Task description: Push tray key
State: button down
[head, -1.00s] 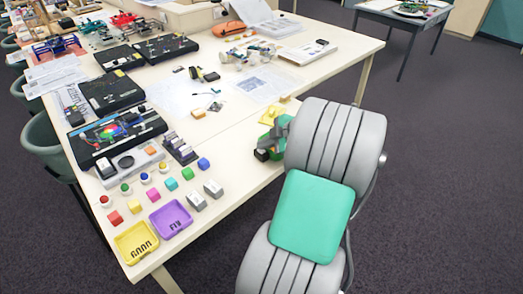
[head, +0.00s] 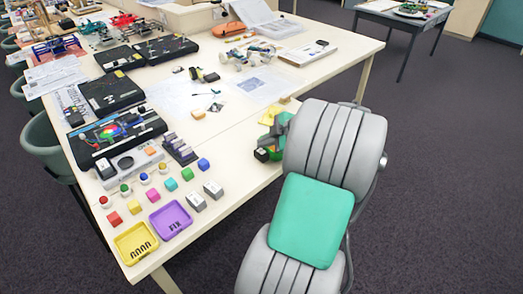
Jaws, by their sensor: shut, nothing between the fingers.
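A dark block with a row of raised keys (head: 180,149) stands on the near table. Beside it is a light grey panel (head: 131,162) with a round black part. I cannot tell which part is the tray key. A yellow tray (head: 136,243) and a purple tray (head: 171,220) with dark lettering lie at the table's near end. My gripper (head: 263,155) is shut and empty over the table's right edge, to the right of the keys and apart from them. It is partly hidden behind my large grey arm.
Small coloured cubes and round buttons lie between the panel and the trays. Two grey blocks (head: 204,195) stand right of them. A black box with a coloured disc (head: 117,133) stands behind the panel. The table (head: 233,172) is bare between the keys and my gripper.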

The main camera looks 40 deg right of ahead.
aim_at(265, 152)
notch_tip(265, 152, up, 6)
jog(key=p, duration=0.2)
dwell(0.4)
